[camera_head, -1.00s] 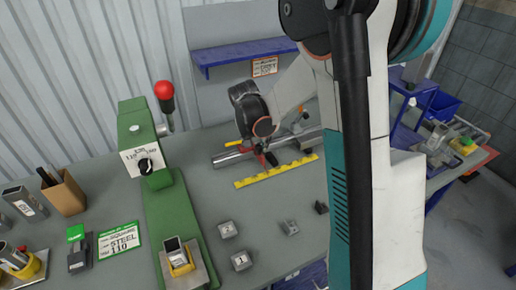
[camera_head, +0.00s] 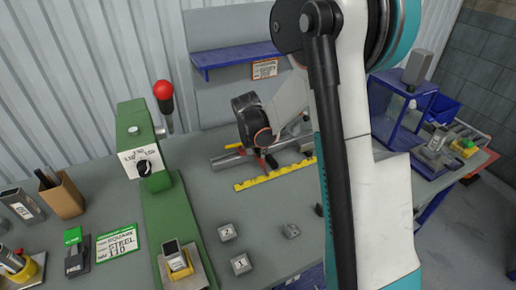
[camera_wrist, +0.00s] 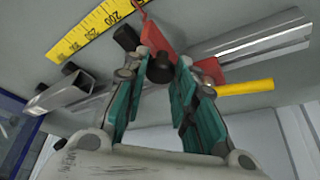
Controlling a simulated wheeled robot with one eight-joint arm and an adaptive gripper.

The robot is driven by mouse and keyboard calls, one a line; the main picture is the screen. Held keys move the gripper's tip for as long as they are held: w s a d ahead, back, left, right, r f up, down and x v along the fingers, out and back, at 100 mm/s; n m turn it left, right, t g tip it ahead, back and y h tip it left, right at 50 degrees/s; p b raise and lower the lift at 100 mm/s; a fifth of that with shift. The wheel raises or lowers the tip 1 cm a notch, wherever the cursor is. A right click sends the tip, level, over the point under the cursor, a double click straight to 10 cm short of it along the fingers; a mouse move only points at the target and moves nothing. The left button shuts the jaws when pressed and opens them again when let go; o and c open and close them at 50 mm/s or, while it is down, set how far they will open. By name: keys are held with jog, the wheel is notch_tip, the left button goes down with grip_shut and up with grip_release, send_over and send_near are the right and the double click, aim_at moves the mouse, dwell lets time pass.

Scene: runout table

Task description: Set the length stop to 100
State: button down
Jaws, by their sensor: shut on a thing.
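The length stop is a red block with a black knob on a silver rail behind the yellow scale (camera_head: 275,173). In the wrist view my gripper (camera_wrist: 160,78) has its teal fingers shut around the black knob (camera_wrist: 160,68), and the red stop (camera_wrist: 190,45) is right behind it. A thin red pointer reaches to the scale (camera_wrist: 85,30) near the 200 mark; 250 is farther left. The exact reading is cut off. In the head view the red stop (camera_head: 268,160) shows below my wrist; the fingertips are mostly hidden there.
The silver rail (camera_wrist: 250,42) runs across the wrist view, with a yellow handle (camera_wrist: 246,88) beside it. A green press (camera_head: 165,210) stands left. Small numbered blocks (camera_head: 241,263) lie in front. A blue shelf (camera_head: 240,55) hangs behind. A STEEL 110 card (camera_head: 116,245) lies left.

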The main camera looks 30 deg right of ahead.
jog(key=a, duration=0.5)
jog(key=shift+a+b, duration=0.25)
jog(key=shift+b, duration=0.1)
jog(key=c, duration=1.3)
grip_release()
jog(key=v, duration=1.2)
